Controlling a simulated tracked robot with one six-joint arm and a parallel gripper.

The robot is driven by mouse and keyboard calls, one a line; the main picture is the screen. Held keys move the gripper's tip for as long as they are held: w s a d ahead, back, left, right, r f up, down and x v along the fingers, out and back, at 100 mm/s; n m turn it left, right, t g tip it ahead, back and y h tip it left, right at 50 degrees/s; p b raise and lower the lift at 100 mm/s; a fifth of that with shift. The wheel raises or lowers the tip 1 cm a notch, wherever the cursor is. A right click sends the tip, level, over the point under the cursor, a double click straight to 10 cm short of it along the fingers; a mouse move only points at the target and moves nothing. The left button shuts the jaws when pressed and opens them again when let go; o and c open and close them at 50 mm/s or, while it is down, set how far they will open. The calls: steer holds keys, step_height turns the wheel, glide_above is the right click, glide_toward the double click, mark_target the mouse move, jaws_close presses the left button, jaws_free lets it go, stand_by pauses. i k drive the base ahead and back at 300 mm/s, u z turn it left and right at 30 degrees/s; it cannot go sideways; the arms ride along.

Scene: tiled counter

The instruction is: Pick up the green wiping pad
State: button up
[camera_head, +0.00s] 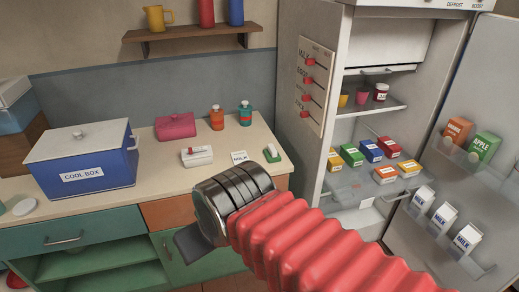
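The green wiping pad (274,155) appears to be the small green and white item on the counter (225,172), near its right end beside the fridge. My arm, with a red ribbed sleeve and dark banded wrist, reaches in from the lower right, in front of the counter. Only a dark grey piece of my gripper (194,243) shows, low in front of the green cabinet door. It is to the left of and below the pad, apart from it in the picture. The fingertips are not clearly visible, so I cannot tell whether it is open or holds anything.
The open fridge (312,110) stands at right. The counter front between cool box and device is clear.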

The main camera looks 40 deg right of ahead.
mark_target(271, 156)
steer(key=z, duration=0.05)
steer(key=i, duration=1.15)
steer(key=z, duration=0.45)
